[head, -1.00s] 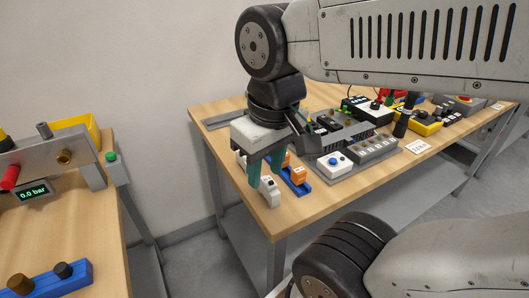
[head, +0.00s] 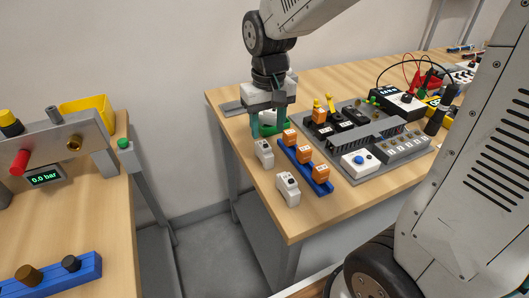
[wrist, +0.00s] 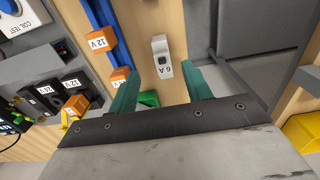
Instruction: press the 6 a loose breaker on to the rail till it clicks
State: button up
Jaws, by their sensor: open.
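The 6 A breaker (wrist: 162,58), a small white block with a dark switch, stands loose on the bench. In the wrist view it lies ahead of the gap between my fingers, nearer the right one and apart from both. My gripper (head: 268,128) is open and empty, its teal fingers spread (wrist: 160,88) and pointing down. In the head view it is just behind the rear white breaker (head: 264,153), which looks like the 6 A one. A second white breaker (head: 288,188) stands nearer the front edge, its label too small to read. I cannot make out the mounting rail clearly.
A blue strip (head: 329,188) with orange 12 V blocks (head: 305,155) stands right of the breakers. Further right is a grey panel (head: 340,180) with modules and a blue button. The bench's left edge is close.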

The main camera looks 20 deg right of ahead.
aim_at(264, 144)
jog(key=shift+w+a+f, duration=0.15)
jog(key=shift+w+f, duration=0.7)
jog(key=shift+f, duration=0.05)
notch_tip(264, 144, down, 8)
jog(key=shift+r, duration=0.2)
grip_shut()
